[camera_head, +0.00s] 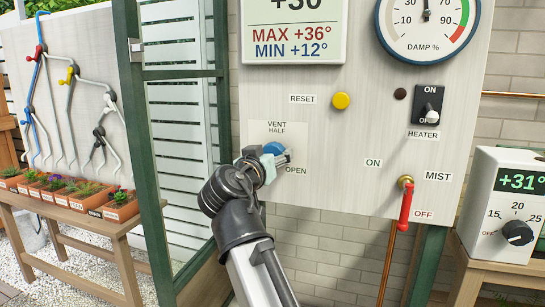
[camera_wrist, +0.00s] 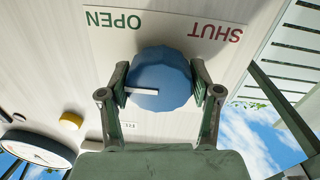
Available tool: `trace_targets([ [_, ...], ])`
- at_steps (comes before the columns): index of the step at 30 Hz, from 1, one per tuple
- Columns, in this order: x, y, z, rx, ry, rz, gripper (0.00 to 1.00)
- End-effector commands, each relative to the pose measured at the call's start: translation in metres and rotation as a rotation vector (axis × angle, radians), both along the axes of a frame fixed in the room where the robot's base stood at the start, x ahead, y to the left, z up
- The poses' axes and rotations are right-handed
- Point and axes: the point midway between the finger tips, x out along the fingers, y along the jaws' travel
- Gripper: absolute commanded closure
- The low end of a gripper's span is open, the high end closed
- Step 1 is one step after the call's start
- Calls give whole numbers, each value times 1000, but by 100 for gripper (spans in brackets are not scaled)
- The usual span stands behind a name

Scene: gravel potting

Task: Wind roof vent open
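The blue vent knob (camera_head: 272,148) is on the pale wall panel, below the VENT and HALF lettering and up and left of OPEN. In the wrist view the knob (camera_wrist: 160,70) shows whole, with a white pointer toward the left finger, between OPEN (camera_wrist: 113,20) and HALF (camera_wrist: 128,126). SHUT (camera_wrist: 215,27) is at the upper right there; in the head view my gripper hides it. My gripper (camera_head: 275,160) is at the knob, its fingers (camera_wrist: 160,90) on opposite sides and closed against its rim. The roof vent itself cannot be made out.
A yellow RESET button (camera_head: 341,101), a heater switch (camera_head: 429,109) at OFF and a red mist lever (camera_head: 405,205) pointing down share the panel. A thermostat box (camera_head: 505,200) stands at the right. A green frame post (camera_head: 145,150) and a bench of potted plants (camera_head: 75,209) are at the left.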

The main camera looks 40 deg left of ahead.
Motion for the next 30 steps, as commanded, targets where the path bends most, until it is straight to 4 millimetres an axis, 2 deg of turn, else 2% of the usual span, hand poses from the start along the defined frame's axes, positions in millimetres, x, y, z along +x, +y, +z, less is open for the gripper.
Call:
trace_targets([
  [11, 0, 0, 0, -2, 0, 0, 14],
  [16, -10, -3, -1, -2, 1, 1, 14],
  [20, -28, -9, -1, -1, -1, 2, 14],
  [30, -89, -26, -1, 0, -1, 2, 14],
])
